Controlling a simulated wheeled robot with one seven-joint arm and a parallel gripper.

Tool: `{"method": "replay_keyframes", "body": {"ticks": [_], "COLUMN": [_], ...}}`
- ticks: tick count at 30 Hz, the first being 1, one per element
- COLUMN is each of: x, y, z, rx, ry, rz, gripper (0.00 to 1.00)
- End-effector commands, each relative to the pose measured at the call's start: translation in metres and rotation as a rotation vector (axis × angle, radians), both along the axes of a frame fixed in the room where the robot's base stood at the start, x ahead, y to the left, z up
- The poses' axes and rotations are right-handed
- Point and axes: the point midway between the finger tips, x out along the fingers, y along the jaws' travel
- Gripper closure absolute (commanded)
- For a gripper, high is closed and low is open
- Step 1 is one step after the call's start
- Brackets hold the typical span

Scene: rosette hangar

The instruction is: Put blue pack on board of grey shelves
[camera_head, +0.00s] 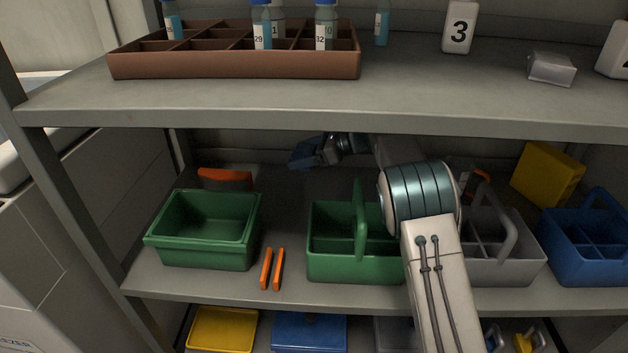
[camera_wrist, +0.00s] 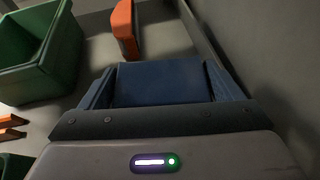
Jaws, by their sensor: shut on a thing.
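The blue pack (camera_wrist: 162,84) is between the two fingers of my gripper (camera_wrist: 160,80) in the wrist view. My gripper is shut on it. In the head view the dark blue end of my gripper with the pack (camera_head: 304,156) is small, at the back of the middle bay under the upper board. It is held over the rear of the lower board (camera_head: 200,282) of the grey shelves. I cannot tell from the head view whether the pack touches the board; my arm hides part of the bay.
A green bin (camera_head: 205,228), a green caddy (camera_head: 335,262), a grey caddy (camera_head: 510,262), a blue caddy (camera_head: 590,258) and a yellow box (camera_head: 547,175) stand on the lower board. An orange block (camera_wrist: 125,28) lies near the pack. Orange handles (camera_head: 272,268) lie in front. The upper board (camera_head: 430,100) is overhead.

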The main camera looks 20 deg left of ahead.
Motion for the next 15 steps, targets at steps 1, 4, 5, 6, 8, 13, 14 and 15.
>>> {"method": "replay_keyframes", "body": {"ticks": [1,4,5,6,8,13,14,15], "x": [-0.001,0.0,0.0,0.0,0.0,-0.001,0.0,0.0], "y": [0.001,0.001,0.0,0.0,0.001,0.001,0.001,0.0], "z": [-0.016,-0.026,-0.027,-0.031,-0.038,-0.062,-0.062,-0.062], "rx": [-0.002,-0.001,-0.001,-0.001,0.0,0.0,0.0,0.0], "ry": [0.002,0.0,0.0,-0.001,-0.001,0.002,0.0,-0.001], "rz": [0.001,0.001,0.001,0.001,0.001,0.001,0.001,0.001], "gripper": [0.41,0.41,0.41,0.41,0.41,0.41,0.41,0.41]}}
